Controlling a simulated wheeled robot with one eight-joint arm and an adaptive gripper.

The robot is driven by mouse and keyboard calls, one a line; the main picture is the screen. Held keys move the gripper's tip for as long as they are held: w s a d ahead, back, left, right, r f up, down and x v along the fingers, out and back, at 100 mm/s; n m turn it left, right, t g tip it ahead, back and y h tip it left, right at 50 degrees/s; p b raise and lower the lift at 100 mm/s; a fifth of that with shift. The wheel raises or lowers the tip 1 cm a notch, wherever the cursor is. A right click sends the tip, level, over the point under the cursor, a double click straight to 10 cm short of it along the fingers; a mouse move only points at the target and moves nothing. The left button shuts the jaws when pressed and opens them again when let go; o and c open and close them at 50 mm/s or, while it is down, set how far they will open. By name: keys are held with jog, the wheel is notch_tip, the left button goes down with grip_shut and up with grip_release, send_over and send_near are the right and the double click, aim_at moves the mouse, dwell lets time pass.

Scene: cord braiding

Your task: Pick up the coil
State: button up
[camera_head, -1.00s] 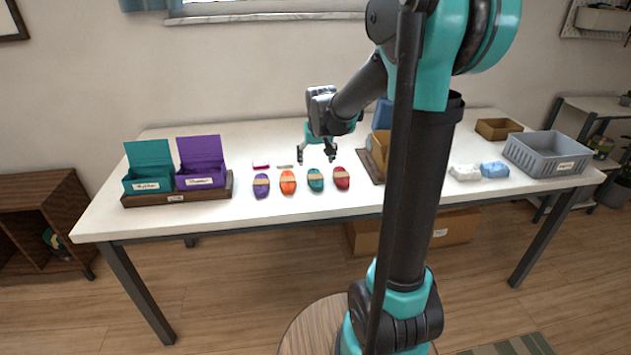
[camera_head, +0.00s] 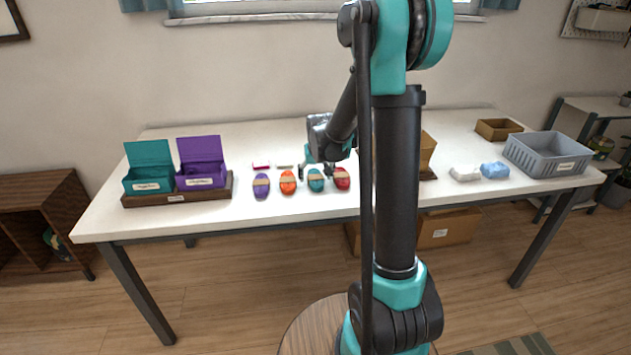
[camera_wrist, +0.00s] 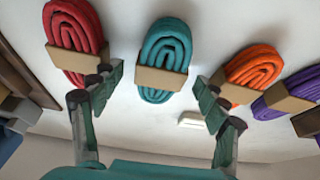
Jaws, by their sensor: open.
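Several cord coils with tan paper bands lie in a row on the white table. The teal coil (camera_head: 316,184) shows whole in the wrist view (camera_wrist: 165,48), between and beyond my open fingertips. The red coil (camera_head: 342,184) is at the left in the wrist view (camera_wrist: 72,22). The orange coil (camera_head: 288,187) is right of the teal one in the wrist view (camera_wrist: 252,66). The purple coil (camera_head: 261,191) is at the far right there (camera_wrist: 300,86). My gripper (camera_head: 316,172) is open and empty, low over the teal coil; contact cannot be told.
Open teal (camera_head: 150,186) and purple (camera_head: 203,182) boxes stand in a wooden tray (camera_head: 178,198) at the left. A grey crate (camera_head: 545,166), a brown bin (camera_head: 497,125) and white and blue bundles (camera_head: 495,170) are at the right.

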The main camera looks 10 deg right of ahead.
jog(key=c, duration=1.3)
jog(key=shift+r, duration=0.1)
jog(key=shift+c, duration=0.2)
